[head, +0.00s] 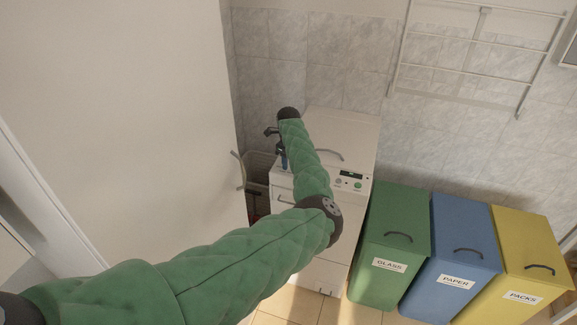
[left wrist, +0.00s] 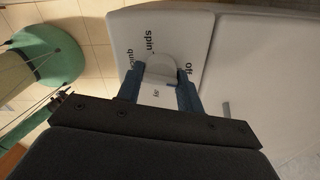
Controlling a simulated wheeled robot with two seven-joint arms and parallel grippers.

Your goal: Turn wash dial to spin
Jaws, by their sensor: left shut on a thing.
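The white washing machine (head: 345,125) stands against the tiled wall in the head view. My left gripper (head: 282,157) is at the left end of its front panel, and my green arm hides part of the panel. In the left wrist view, the pale round wash dial (left wrist: 162,66) sits between the blue fingers of my left gripper (left wrist: 160,90), which is shut on it. The labels "spin", "quick" and "off" show around the dial. "spin" is just left of it and "off" just right. I cannot tell which label the dial points to. My right gripper is not in view.
Green glass (head: 395,215), blue paper (head: 465,215) and yellow packs (head: 530,225) bins stand right of the machine. A light basket (head: 258,170) is close on its left, beside a white wall panel (head: 130,110). A drying rack (head: 480,45) hangs on the wall.

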